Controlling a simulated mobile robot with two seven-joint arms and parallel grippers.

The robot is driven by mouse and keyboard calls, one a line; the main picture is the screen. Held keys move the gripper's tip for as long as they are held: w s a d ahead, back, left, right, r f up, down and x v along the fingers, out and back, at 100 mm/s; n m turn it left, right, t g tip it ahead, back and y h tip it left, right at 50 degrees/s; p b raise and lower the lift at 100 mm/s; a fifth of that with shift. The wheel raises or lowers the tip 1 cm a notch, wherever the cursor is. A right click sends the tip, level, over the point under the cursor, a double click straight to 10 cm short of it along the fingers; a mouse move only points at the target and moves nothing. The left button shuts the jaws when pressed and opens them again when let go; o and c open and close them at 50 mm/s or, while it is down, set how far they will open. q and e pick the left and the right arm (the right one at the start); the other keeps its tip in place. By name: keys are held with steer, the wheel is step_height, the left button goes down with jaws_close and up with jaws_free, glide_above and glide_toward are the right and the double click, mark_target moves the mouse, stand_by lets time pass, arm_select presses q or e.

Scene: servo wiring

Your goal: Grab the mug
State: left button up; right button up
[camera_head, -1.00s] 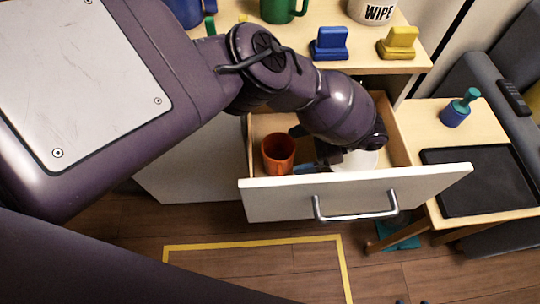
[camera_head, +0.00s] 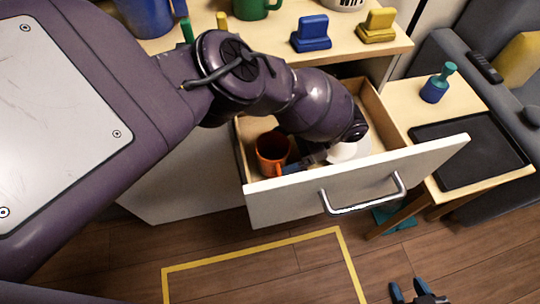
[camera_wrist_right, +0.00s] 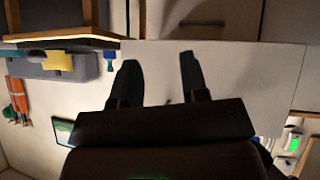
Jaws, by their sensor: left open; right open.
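An orange mug (camera_head: 272,150) stands upright in the left part of the open drawer (camera_head: 355,182), its handle toward the drawer front. My left gripper (camera_head: 288,169) reaches down into the drawer just right of the mug, its dark fingertips close beside the handle. It is open; whether it touches the handle I cannot tell. My arm hides part of the drawer's inside. My right gripper (camera_head: 420,290) shows at the bottom edge, over the floor. In the right wrist view, its two fingers (camera_wrist_right: 157,65) are apart and empty.
A white item (camera_head: 350,150) lies in the drawer, partly hidden. The top above holds a blue mug (camera_head: 145,15), a green mug (camera_head: 254,8) and blue (camera_head: 311,34) and yellow (camera_head: 377,26) blocks. A side table with a black tray (camera_head: 468,152) stands right.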

arm_select(q)
steer(key=c, duration=0.9)
